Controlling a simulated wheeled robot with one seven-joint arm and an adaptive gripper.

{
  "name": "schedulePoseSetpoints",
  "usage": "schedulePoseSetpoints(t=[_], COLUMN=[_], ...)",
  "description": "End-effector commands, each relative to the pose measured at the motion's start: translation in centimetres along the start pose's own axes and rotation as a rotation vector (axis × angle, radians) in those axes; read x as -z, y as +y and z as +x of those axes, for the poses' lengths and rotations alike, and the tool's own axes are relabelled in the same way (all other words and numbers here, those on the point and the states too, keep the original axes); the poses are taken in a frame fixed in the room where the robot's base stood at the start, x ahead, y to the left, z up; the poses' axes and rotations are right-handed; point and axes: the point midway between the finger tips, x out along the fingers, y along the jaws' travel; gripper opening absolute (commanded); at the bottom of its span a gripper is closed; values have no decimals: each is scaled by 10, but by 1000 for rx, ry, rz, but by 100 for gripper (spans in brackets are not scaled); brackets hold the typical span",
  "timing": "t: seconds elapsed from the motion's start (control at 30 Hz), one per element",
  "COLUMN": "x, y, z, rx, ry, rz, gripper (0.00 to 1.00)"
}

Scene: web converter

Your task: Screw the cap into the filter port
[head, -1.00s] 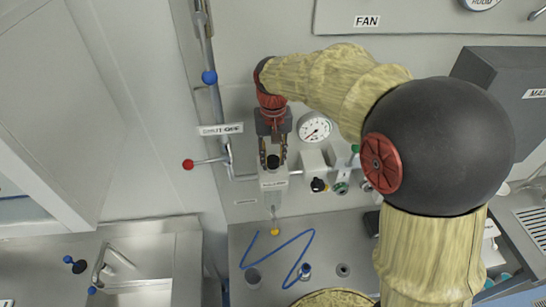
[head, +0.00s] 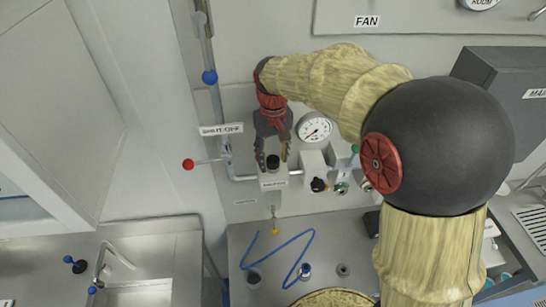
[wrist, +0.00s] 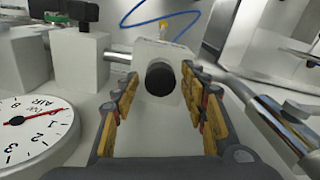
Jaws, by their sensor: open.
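A black round cap (head: 272,161) sits on the top of the white filter block (head: 273,183) on the wall panel. The cap (wrist: 160,78) also shows in the middle of the wrist view, facing the camera, on the white block (wrist: 163,54). My gripper (head: 272,157) is open, with one finger on each side of the cap. In the wrist view the yellow-padded fingers (wrist: 160,100) stand apart, with a visible gap on both sides of the cap. The port under the cap is hidden, so how deep the cap sits cannot be told.
A pressure gauge (head: 315,127) and a white block with a black knob (head: 318,184) stand right of the filter. A pipe with a red-ended lever (head: 188,164) is at left. A blue hose (head: 290,243) lies on the counter below.

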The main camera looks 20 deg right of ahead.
Motion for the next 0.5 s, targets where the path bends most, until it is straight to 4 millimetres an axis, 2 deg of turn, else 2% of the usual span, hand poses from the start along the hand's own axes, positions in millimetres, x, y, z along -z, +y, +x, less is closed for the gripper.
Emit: schedulePoseSetpoints(t=[0.13,0.5], x=[0,0], y=[0,0], z=[0,0], rx=[0,0], ry=[0,0], rz=[-95,-158], gripper=[44,44])
